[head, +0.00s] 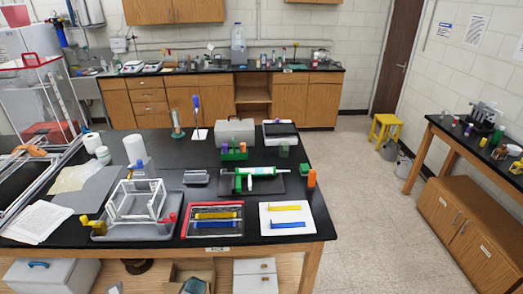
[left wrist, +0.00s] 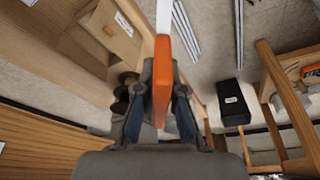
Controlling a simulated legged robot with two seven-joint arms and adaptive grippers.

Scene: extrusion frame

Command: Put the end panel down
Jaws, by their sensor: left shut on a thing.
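In the left wrist view my left gripper (left wrist: 163,88) is shut on a thin orange piece (left wrist: 166,72), seen nearly edge-on, with a white strip running up from it. I take it as the end panel, though its face is hidden from this angle. Wooden shelving and floor show behind it, with no support seen touching it. In the head view a white extrusion frame (head: 137,203) stands in a grey tray (head: 165,231) at the table's left front, with yellow and red pieces at its corners. Neither gripper can be made out in the head view.
A red-rimmed tray (head: 184,229) and a white board (head: 295,211), both with yellow and blue bars, lie right of the frame. A green-and-white tool (head: 262,172) lies behind on a dark mat. Papers (head: 38,221) and a grey sheet (head: 90,190) cover the left. The table's right edge borders open floor.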

